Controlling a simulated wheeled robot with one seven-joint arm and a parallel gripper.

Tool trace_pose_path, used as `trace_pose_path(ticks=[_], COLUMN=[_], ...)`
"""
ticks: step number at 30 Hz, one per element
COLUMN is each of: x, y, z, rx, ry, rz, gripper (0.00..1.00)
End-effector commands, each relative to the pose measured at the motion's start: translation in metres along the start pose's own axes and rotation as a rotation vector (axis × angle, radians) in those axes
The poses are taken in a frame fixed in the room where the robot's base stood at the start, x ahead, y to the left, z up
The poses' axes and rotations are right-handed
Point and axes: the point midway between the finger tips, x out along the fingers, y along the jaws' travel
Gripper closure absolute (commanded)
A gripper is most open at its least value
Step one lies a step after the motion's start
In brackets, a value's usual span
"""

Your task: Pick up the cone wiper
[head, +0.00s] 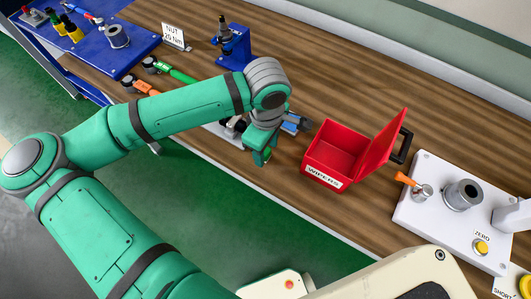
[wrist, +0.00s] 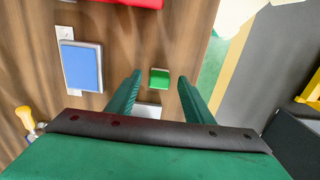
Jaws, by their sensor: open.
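My gripper (head: 262,157) points down over the front part of the wooden bench, left of the red box. In the wrist view, its two green fingers (wrist: 159,76) are open and apart. A small green block (wrist: 159,79) shows between the fingertips, with a gap on each side; nothing is held. It seems to be the cone wiper, but I cannot see its full shape. In the head view, my gripper and arm hide it. A white piece (wrist: 147,110) shows closer to the palm, partly covered.
An open red box (head: 322,183) marked WIPERS stands right of my gripper, its lid raised. A blue block (head: 295,122) lies beyond the gripper; it also shows in the wrist view (wrist: 81,67). A white plate (head: 420,215) with a grey ring is further right. The bench edge is close.

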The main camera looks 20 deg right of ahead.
Motion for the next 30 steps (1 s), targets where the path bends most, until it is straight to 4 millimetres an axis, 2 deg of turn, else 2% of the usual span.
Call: trace_pose_path(ticks=[4,12,13,18,30], x=[0.015,0.018,0.018,0.018,0.015], y=[-0.001,0.000,0.000,-0.001,0.000], z=[0.000,0.000,0.000,0.000,0.000], rx=[0.000,0.000,0.000,0.000,0.000], ry=[-0.002,0.001,0.001,0.001,0.001], rz=[0.000,0.001,0.001,0.001,0.001], gripper=[0.53,0.53,0.55,0.96,0.97])
